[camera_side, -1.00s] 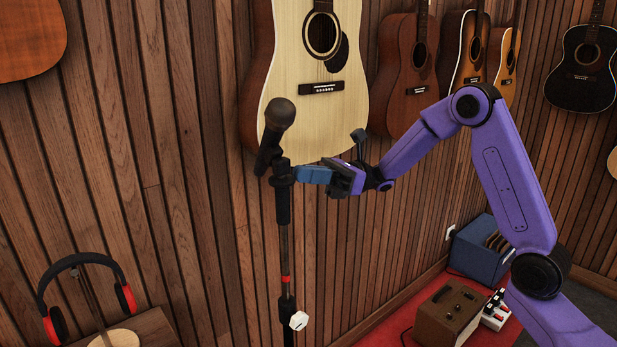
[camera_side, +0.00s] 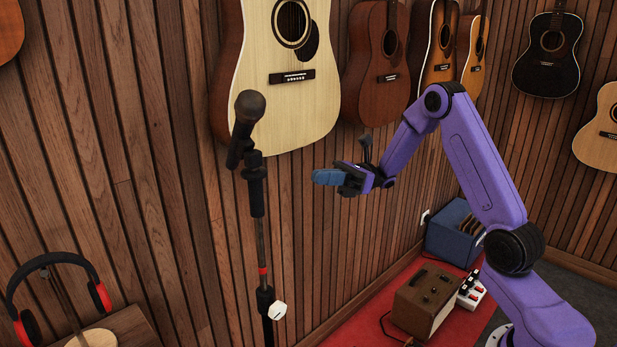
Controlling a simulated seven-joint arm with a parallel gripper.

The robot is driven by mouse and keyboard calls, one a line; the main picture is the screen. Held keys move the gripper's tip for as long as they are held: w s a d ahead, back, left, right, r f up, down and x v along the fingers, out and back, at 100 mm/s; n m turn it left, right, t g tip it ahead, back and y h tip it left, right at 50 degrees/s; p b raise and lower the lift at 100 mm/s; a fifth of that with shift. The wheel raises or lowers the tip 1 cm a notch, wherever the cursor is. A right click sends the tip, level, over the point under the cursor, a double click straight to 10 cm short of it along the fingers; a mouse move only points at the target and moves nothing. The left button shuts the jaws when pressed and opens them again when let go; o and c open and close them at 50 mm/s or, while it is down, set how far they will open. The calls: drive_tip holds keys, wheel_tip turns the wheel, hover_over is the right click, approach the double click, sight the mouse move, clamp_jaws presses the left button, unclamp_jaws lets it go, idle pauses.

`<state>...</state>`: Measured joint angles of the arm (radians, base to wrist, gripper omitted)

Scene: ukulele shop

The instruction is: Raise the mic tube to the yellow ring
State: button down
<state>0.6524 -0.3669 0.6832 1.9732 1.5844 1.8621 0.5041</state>
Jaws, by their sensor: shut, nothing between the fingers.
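A mic stand stands upright left of centre, with a dark microphone (camera_side: 250,106) tilted in its clip at the top. Below a black grip (camera_side: 257,194), the thin dark mic tube (camera_side: 261,240) runs down into a black collar with a white knob (camera_side: 278,311). A red ring (camera_side: 263,270) shows on the tube just above the collar. I see no yellow ring. My gripper (camera_side: 318,177) has blue fingers, shut and empty, pointing left. It is to the right of the stand at about grip height, with a clear gap between them.
A pale guitar (camera_side: 290,75) hangs on the slatted wall behind the stand, with several more guitars to the right. Red-and-black headphones (camera_side: 100,297) hang at the lower left. A brown amplifier (camera_side: 435,300) and a blue case (camera_side: 455,232) sit low at the right.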

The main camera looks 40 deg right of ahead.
drive_tip(key=c, duration=1.5)
unclamp_jaws()
drive_tip(key=shift+s+d, duration=0.1)
drive_tip(key=shift+d, duration=0.25)
drive_tip(key=o, duration=0.5)
drive_tip(key=shift+o, duration=0.6)
drive_tip(key=s+m+t+h, duration=0.1)
drive_tip(key=s+r+m+t+h, duration=0.1)
drive_tip(key=s+a+r+t+h, duration=0.1)
drive_tip(key=s+t, duration=0.1)
drive_tip(key=shift+r+m+h, duration=0.25)
drive_tip(key=shift+m+h, duration=0.05)
drive_tip(key=shift+m, duration=0.1)
drive_tip(key=t+h, duration=0.1)
approach(255, 187)
drive_tip(key=shift+m, duration=0.4)
drive_tip(key=x, duration=0.6)
drive_tip(key=w+f+x, duration=0.1)
drive_tip(key=x, duration=0.3)
drive_tip(key=shift+d, duration=0.35)
drive_tip(key=shift+r, duration=0.1)
clamp_jaws()
